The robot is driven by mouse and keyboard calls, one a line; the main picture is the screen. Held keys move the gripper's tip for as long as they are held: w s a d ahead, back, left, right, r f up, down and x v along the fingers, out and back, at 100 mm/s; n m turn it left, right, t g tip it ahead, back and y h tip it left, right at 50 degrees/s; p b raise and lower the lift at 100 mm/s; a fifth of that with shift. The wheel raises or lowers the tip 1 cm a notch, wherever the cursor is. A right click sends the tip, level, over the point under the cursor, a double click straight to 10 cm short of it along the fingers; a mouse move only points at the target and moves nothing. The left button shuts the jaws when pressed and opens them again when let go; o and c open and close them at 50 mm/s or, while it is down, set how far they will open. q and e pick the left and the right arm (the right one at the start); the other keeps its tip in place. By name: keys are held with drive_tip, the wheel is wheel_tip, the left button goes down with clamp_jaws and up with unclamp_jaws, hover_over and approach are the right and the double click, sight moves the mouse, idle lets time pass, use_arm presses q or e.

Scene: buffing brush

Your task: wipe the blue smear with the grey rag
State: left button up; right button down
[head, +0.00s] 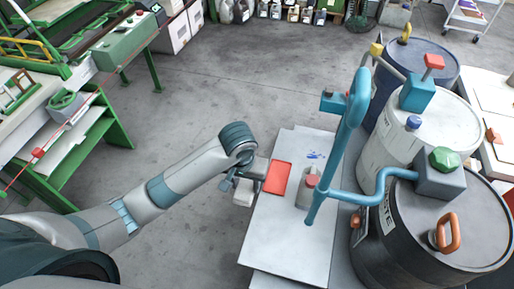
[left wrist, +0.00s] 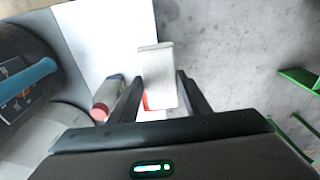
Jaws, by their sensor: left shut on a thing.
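The blue smear (head: 314,155) is a small patch of streaks on the white tabletop (head: 285,235), just left of the blue pipe in the head view. My left gripper (head: 247,184) is at the table's left edge, left of the red mat (head: 278,177). It is shut on the grey rag (head: 243,196), a pale folded pad. In the left wrist view the rag (left wrist: 157,72) stands between the two fingers (left wrist: 160,80). The smear cannot be made out in that view. My right gripper is in neither view.
A blue pipe (head: 351,120) rises over the table's right side. A grey container with a red top (head: 309,192) stands beside it. Large drums (head: 445,220) crowd the right. Open floor (head: 190,120) lies left of the table, before a green bench (head: 75,150).

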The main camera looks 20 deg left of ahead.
use_arm(q)
drive_tip(key=s+a+r, duration=0.4)
drive_tip(key=s, duration=0.3)
drive_tip(key=shift+r, duration=0.3)
